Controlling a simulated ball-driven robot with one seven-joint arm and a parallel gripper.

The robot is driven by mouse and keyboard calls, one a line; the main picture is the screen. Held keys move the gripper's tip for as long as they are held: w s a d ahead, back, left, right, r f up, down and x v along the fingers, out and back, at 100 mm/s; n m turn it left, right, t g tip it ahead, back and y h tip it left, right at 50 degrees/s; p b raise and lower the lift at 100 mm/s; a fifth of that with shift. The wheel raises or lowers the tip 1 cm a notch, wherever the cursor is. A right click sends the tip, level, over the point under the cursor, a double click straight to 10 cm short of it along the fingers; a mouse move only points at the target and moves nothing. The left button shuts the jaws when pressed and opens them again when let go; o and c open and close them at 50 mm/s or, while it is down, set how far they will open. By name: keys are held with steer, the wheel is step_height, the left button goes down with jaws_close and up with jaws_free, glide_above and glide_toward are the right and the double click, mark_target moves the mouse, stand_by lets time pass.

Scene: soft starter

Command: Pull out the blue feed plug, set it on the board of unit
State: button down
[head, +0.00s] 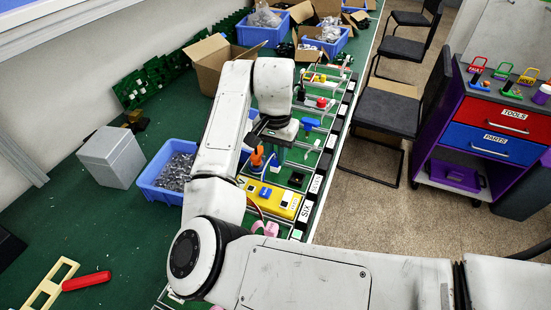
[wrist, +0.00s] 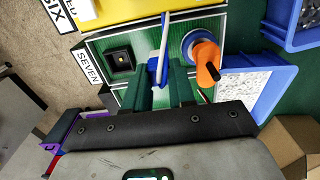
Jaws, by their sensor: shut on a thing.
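My gripper (wrist: 161,78) is shut on a thin blue-and-white piece (wrist: 161,48), which looks like the blue feed plug. It is held over the green board of the unit labelled SEVEN (wrist: 89,68). I cannot tell whether it touches the board. A black square socket (wrist: 121,59) with a yellowish centre is left of it in the wrist view. In the head view my gripper (head: 272,150) is partly hidden by my wrist. Another blue plug (head: 309,124) stands on a farther unit.
A yellow unit (head: 270,198) labelled SIX lies nearer than unit seven. A blue bin of metal parts (head: 165,180) and a grey box (head: 112,157) stand left on the green bench. Chairs and a tool cabinet (head: 490,130) stand right of the bench.

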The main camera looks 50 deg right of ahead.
mark_target(276, 157)
steer(key=shift+f+b, duration=0.3)
steer(key=shift+f, duration=0.6)
steer(key=c, duration=0.9)
jaws_free()
steer(key=shift+o, duration=0.2)
step_height(276, 157, up, 11)
steer(key=shift+b, duration=0.35)
steer(key=shift+f, duration=0.1)
